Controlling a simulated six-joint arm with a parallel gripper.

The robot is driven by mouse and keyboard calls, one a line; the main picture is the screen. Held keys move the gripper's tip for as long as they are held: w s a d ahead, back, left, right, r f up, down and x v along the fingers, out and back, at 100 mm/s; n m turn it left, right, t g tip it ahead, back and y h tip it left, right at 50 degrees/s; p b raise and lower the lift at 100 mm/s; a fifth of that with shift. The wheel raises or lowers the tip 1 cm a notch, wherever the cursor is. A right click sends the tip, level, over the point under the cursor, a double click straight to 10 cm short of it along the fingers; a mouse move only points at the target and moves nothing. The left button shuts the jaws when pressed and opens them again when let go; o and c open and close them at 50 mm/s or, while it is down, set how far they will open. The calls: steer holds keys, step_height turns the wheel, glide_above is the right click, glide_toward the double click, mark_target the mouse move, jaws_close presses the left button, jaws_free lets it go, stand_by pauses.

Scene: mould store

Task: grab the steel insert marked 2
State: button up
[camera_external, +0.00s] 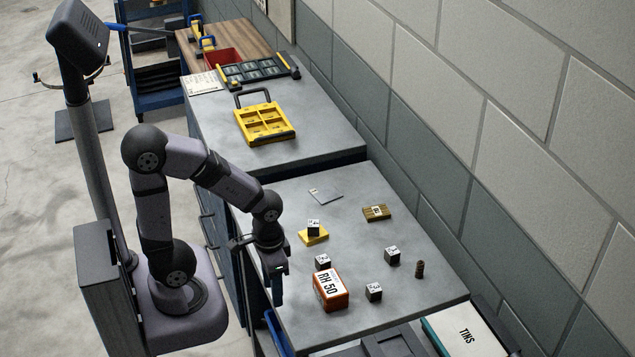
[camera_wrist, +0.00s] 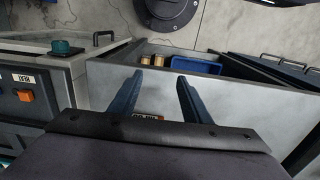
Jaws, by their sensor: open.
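Several small steel cubes with white marked tops stand on the near grey bench in the external view. One cube (camera_external: 314,226) is on a yellow block, one cube (camera_external: 322,261) is behind the orange box, one cube (camera_external: 374,291) is right of that box, and another cube (camera_external: 392,255) is farther right. The marks are too small to read surely, so I cannot tell which is the 2. My gripper (camera_external: 278,287) points down left of the orange box. In the wrist view its two fingers (camera_wrist: 158,95) are apart with no insert between them.
The orange RH 50 box (camera_external: 331,290) stands close beside my gripper. A brown block (camera_external: 376,212), a dark cylinder (camera_external: 419,269) and a flat grey plate (camera_external: 326,194) are on the bench. A yellow tray (camera_external: 264,124) is on the far bench. The wall borders the right side.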

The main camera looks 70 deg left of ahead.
stand_by(0.3)
steer(key=shift+o, duration=1.1)
